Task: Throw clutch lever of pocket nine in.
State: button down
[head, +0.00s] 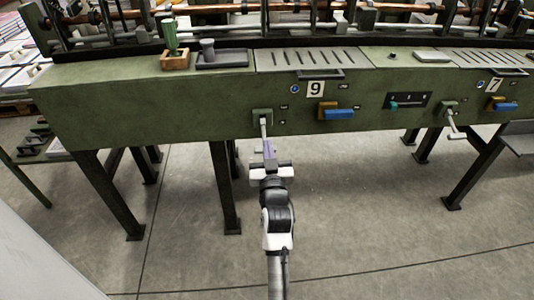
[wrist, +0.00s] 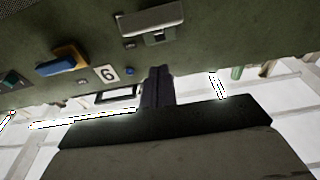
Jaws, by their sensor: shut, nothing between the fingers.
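The clutch lever of pocket nine (head: 263,128) is a pale metal lever on a small green bracket (head: 262,114), below and left of the "9" label (head: 315,88). It points down in the head view. In the wrist view the bracket (wrist: 150,18) is at the top and the label (wrist: 107,74) appears upside down. My gripper (head: 268,147) is just below the lever's lower end, its fingers shut and empty. The fingers (wrist: 158,70) point at the panel in the wrist view. I cannot tell whether they touch the lever.
A blue handle on an orange block (head: 338,113) sits right of the lever. Pocket seven's lever (head: 452,122) and "7" label (head: 493,85) are farther right. Dark legs (head: 225,190) support the green machine (head: 150,100). The floor (head: 350,210) around my arm is clear.

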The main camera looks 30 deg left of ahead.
jog(key=s+d+f+b, duration=0.4)
jog(key=s+f, duration=0.1)
jog(key=f, duration=0.2)
jog(key=shift+s, duration=0.35)
